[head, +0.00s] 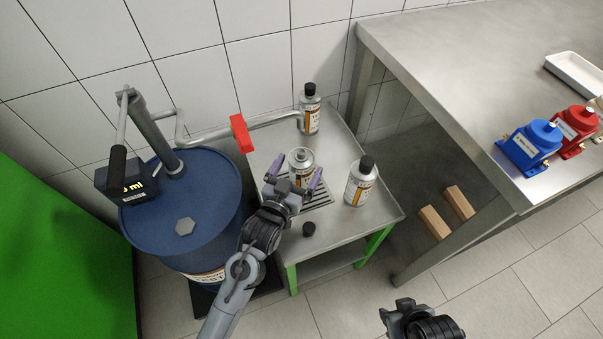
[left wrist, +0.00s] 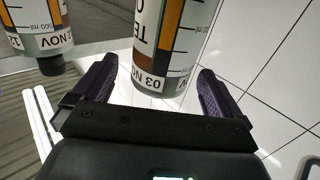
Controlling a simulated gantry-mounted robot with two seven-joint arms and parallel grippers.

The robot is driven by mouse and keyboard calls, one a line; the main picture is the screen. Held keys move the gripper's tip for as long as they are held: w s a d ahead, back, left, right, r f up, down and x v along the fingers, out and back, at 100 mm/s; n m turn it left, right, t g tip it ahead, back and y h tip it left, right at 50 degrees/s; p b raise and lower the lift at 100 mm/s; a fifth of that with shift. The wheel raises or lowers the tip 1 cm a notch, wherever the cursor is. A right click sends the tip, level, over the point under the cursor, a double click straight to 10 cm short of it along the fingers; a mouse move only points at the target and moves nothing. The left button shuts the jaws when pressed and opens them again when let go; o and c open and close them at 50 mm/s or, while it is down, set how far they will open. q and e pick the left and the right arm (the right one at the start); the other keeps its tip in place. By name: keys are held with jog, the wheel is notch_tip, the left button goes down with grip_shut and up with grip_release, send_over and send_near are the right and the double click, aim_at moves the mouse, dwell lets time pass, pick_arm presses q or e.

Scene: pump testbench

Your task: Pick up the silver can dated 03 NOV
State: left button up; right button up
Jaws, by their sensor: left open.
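A silver can (head: 301,159) without a cap stands upright on the grated part of the small metal table in the head view. My left gripper (head: 296,180) is open, with its purple fingers on either side of this can. In the left wrist view, a can (left wrist: 165,45) dated 03 NOV shows between the open fingers of the left gripper (left wrist: 155,85); I cannot tell whether they touch it. Another can (left wrist: 37,28), dated 12 NOV, is at upper left there. My right gripper (head: 398,308) is low in the head view, away from the cans; its jaw state is unclear.
Two black-capped cans stand nearby, one at the back (head: 311,112) and one at right (head: 361,186). A loose black cap (head: 309,229) lies near the front. A blue drum (head: 184,215) with a pump and red-handled pipe (head: 241,134) borders the left; a steel bench (head: 440,60) is right.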

aim_at(305, 156)
pick_arm(q)
jog(key=shift+w+d+f+b, duration=0.15)
jog(key=shift+w+f+b, duration=0.1)
jog(key=shift+w+b, duration=0.2)
jog(key=b+x, duration=0.1)
jog(key=x, duration=0.2)
jog(key=shift+w+b, duration=0.1)
jog(key=shift+b, duration=0.2)
jog(key=shift+w+d+r, duration=0.15)
jog(key=shift+w, duration=0.2)
jog(key=shift+s, duration=0.1)
jog(key=shift+c, duration=0.8)
jog(key=c, duration=1.5)
grip_shut()
jog(key=shift+r, duration=0.1)
